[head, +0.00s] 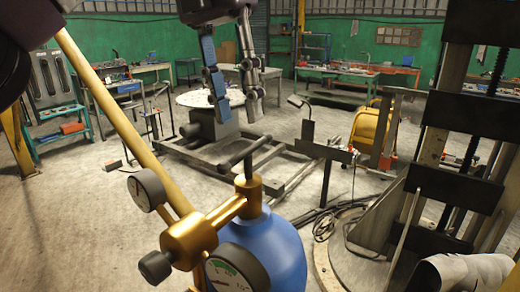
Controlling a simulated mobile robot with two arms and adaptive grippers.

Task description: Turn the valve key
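A blue gas cylinder (285,250) stands upright in the near foreground, its lower part cut off by the frame. A brass valve (248,188) sits on its top, with a short upright stem (247,155). I cannot tell for sure which part is the valve key. A brass regulator body (190,240) joins the valve, with a dark knob (155,267) and round gauges. My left gripper (238,115) points down from the top, above the stem in the picture. Its two fingers are apart with nothing between them. My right gripper is out of view.
A long brass-coloured bar (120,125) slants from upper left to the regulator. A dark column structure (440,170) stands at the right. A low metal frame (215,165) and cables lie on the floor behind. Workbenches line the far walls. Open floor (60,235) lies at left.

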